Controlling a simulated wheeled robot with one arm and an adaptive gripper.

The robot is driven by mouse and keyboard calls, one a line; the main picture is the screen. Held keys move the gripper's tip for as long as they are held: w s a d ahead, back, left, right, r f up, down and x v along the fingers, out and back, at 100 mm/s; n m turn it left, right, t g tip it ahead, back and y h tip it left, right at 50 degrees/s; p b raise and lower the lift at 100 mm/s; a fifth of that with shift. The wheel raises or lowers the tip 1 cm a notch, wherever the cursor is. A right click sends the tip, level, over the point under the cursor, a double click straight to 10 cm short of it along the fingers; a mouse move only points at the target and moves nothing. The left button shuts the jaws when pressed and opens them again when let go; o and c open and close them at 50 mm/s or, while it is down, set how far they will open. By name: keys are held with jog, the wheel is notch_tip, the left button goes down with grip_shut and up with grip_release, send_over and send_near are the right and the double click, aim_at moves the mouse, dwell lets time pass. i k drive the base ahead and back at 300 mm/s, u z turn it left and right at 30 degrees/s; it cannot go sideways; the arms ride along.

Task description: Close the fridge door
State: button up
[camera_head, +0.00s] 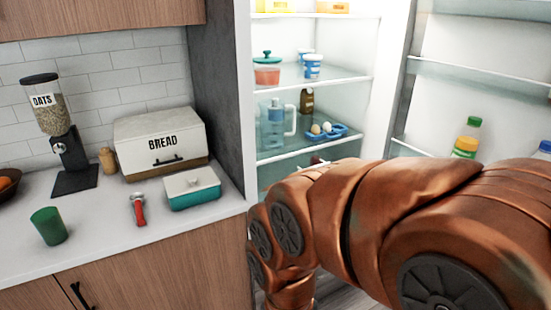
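The fridge (313,90) stands open at the right of the counter, its lit shelves holding food and containers. The fridge door (473,110) is swung wide open to the right, with its inner side and door shelves showing. Bottles (467,138) stand in a lower door shelf. My copper-coloured arm (370,215) crosses the lower right, in front of the lower fridge and part of the door. My gripper is not in view, so I cannot see whether it touches the door. The door's outer side and handle are hidden.
The white counter (115,240) at left holds a bread box (158,152), an oats dispenser (58,130), a green cup (49,226), a teal box with a white lid (191,192) and a red-handled tool (138,209). A dark panel (218,90) borders the fridge.

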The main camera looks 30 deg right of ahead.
aim_at(490, 61)
jog(key=u, duration=0.25)
jog(key=i, duration=0.65)
jog(key=u, duration=0.85)
jog(key=k, duration=2.9)
jog(key=z, duration=1.5)
